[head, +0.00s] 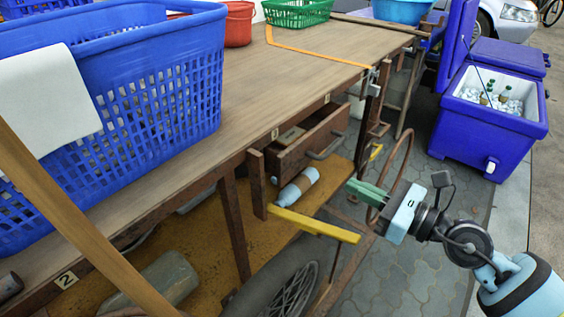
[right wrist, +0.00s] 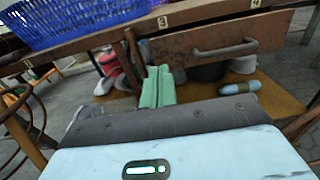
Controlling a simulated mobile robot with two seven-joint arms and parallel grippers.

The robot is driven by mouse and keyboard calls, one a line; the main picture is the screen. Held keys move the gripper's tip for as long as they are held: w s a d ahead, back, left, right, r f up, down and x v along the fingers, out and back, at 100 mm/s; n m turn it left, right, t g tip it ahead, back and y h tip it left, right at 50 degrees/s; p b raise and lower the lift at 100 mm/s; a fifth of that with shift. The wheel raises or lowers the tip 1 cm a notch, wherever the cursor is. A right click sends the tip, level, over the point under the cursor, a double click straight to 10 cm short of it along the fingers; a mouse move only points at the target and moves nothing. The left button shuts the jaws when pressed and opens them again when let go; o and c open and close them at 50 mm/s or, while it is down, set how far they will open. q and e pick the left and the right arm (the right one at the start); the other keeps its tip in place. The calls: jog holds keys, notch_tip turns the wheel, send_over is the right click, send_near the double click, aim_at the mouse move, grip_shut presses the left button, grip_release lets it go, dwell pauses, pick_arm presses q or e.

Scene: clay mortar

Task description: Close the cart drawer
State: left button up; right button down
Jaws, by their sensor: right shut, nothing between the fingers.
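The wooden cart drawer (head: 312,138) is pulled partly out from under the cart's table top, and its open inside shows. Its front has a curved metal handle (head: 328,150). My right gripper (head: 350,184) has green fingers that are shut and empty. It is to the right of the drawer front and a little lower, apart from it in the head view. In the right wrist view the drawer front (right wrist: 190,52) and handle (right wrist: 225,49) are above and beyond my green fingertips (right wrist: 157,70). My left gripper is not in view.
A blue basket (head: 150,90) stands on the cart top (head: 300,62). A bottle (head: 298,186) lies on the lower shelf. A yellow bar (head: 312,225) and a wheel (head: 285,285) are below the drawer. A blue cooler (head: 490,125) stands at right on open paving.

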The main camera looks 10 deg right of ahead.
jog(key=b, duration=0.1)
send_near(288, 154)
jog(key=x, duration=0.5)
jog(key=shift+w+a+f, duration=0.1)
jog(key=shift+w, duration=0.05)
jog(key=shift+w+a, duration=0.45)
jog(key=shift+w, duration=0.15)
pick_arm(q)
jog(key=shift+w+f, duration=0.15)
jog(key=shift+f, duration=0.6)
pick_arm(e)
jog(key=shift+w+a, duration=0.15)
jog(key=shift+w, duration=0.05)
jog(key=shift+x, duration=1.05)
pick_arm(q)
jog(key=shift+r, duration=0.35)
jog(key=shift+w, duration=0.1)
